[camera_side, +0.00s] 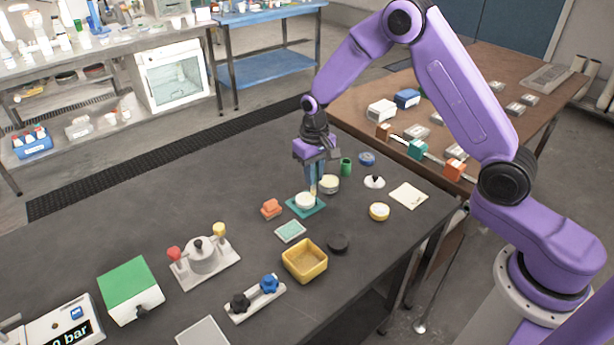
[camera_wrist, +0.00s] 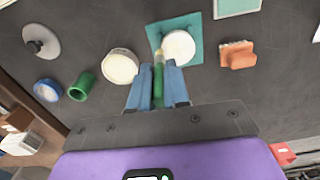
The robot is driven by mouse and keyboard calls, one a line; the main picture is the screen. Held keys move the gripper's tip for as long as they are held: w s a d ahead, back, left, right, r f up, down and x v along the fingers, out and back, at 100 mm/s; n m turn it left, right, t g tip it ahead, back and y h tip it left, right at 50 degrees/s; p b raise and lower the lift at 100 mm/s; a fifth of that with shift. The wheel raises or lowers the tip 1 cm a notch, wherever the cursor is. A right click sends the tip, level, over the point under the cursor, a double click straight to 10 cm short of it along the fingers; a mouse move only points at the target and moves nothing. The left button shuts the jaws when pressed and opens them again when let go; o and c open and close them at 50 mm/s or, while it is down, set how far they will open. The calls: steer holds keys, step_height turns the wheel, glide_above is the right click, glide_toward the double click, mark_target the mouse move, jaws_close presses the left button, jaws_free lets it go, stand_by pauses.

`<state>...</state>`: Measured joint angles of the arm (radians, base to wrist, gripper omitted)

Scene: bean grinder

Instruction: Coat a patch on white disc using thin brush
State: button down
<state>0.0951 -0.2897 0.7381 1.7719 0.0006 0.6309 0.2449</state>
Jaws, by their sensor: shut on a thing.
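The white disc (camera_side: 305,199) lies on a teal mat (camera_side: 319,211) in the middle of the dark table. It also shows in the wrist view (camera_wrist: 179,46), on the same mat (camera_wrist: 194,23). My gripper (camera_side: 315,181), with its blue fingers in the wrist view (camera_wrist: 158,78), is shut on the thin brush (camera_wrist: 158,60). The brush has a green handle and a pale yellow tip, and points down. The tip is at the disc's edge; I cannot tell whether it touches. Most of the handle is hidden by the fingers.
A pale-topped round jar (camera_side: 329,184) stands close to the mat, with a green cup (camera_side: 346,166) behind it. An orange block (camera_side: 271,208), a pale teal tile (camera_side: 290,231) and a yellow tray (camera_side: 305,261) lie nearby. A black-knobbed white lid (camera_side: 375,182) is at the right.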

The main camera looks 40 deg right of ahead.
steer(key=shift+a, duration=2.65)
steer(key=shift+w, duration=0.35)
steer(key=shift+d, duration=2.75)
steer(key=shift+a, duration=2.7)
steer(key=shift+a+r, duration=0.1)
steer(key=shift+r, duration=0.1)
step_height(320, 180, up, 8)
steer(key=shift+f, duration=0.15)
